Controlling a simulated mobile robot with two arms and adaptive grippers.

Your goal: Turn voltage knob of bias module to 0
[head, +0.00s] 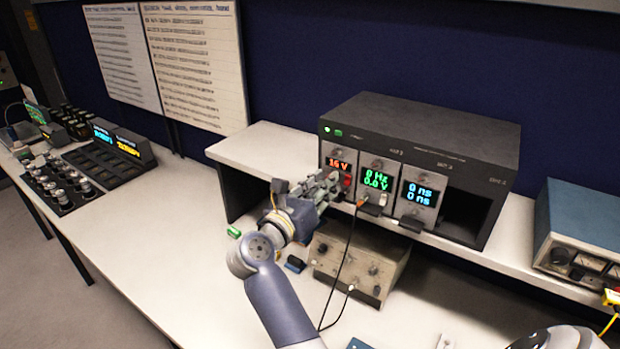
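The leftmost module (340,158) in the black rack has an orange readout of 16 V; it appears to be the bias module, but its label is too small to read. A small red part (347,181) shows low on its face. I cannot tell whether the fingers are open, shut or touching the knob.
The black rack (430,120) stands on a white raised shelf (265,148). Two neighbouring modules show green (377,180) and blue (418,194) readouts. A beige box (360,262) stands under the shelf, with a black cable (345,262) hanging in front. A blue-topped instrument (580,235) stands right.

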